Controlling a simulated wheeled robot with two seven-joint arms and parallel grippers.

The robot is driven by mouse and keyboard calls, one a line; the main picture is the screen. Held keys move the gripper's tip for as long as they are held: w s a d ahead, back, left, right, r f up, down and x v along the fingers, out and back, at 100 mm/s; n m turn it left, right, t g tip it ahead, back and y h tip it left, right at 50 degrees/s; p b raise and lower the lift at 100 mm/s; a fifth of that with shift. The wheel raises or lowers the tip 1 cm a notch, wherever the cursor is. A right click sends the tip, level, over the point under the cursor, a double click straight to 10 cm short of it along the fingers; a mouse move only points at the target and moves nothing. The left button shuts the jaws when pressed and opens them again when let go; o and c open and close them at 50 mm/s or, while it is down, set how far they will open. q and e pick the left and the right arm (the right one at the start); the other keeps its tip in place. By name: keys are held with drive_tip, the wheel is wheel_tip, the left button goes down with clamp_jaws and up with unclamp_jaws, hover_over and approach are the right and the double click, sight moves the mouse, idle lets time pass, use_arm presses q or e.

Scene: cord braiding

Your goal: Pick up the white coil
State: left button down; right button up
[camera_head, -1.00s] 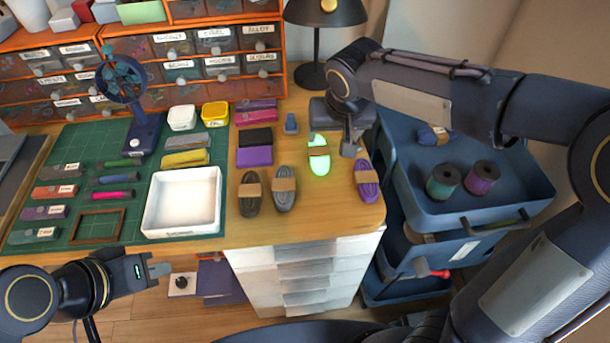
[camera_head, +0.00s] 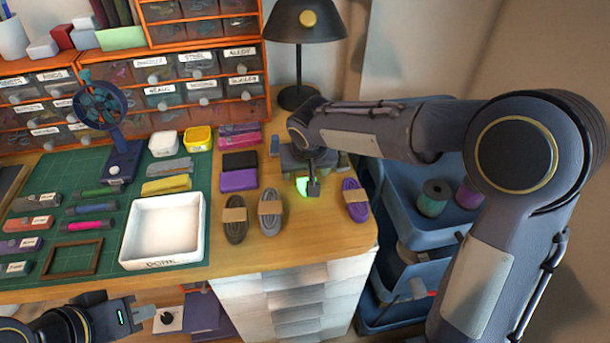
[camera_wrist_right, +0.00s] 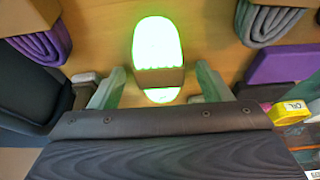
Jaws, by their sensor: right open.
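The white coil (camera_head: 302,186) shows bright with a green glow on the wooden table, largely covered by my right gripper (camera_head: 313,187). In the right wrist view the coil (camera_wrist_right: 158,42) lies flat with a brown band around it. My right gripper (camera_wrist_right: 158,88) is open there, with one finger on each side of the coil's banded near end and visible gaps between. I cannot tell its height above the table. My left gripper (camera_head: 146,309) is low at the left, in front of the table edge and away from the coils; its jaw state is unclear.
A purple coil (camera_head: 356,203) lies to the right, and a grey coil (camera_head: 270,212) and a dark coil (camera_head: 235,222) to the left. A white tray (camera_head: 128,240) sits on the green mat. A black lamp (camera_head: 303,22) stands behind; a blue cart (camera_head: 402,190) is at the right.

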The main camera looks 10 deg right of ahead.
sight(305, 173)
drive_tip(key=c, duration=1.1)
drive_tip(key=shift+c, duration=0.2)
drive_tip(key=shift+r, duration=0.45)
wheel_tip(305, 173, up, 2)
drive_tip(key=shift+r+p, duration=0.25)
drive_tip(key=shift+p, duration=0.25)
drive_tip(key=s+r, duration=0.2)
drive_tip(key=s+a+r+p, duration=0.1)
drive_tip(key=s+r, duration=0.1)
drive_tip(key=r, duration=0.1)
drive_tip(key=shift+r, duration=0.1)
drive_tip(key=s+a+r, duration=0.2)
drive_tip(key=s+r, duration=0.2)
drive_tip(key=s, duration=0.5)
drive_tip(key=shift+s+r+p, duration=0.25)
drive_tip(key=shift+s+p, duration=0.1)
drive_tip(key=shift+p, duration=0.1)
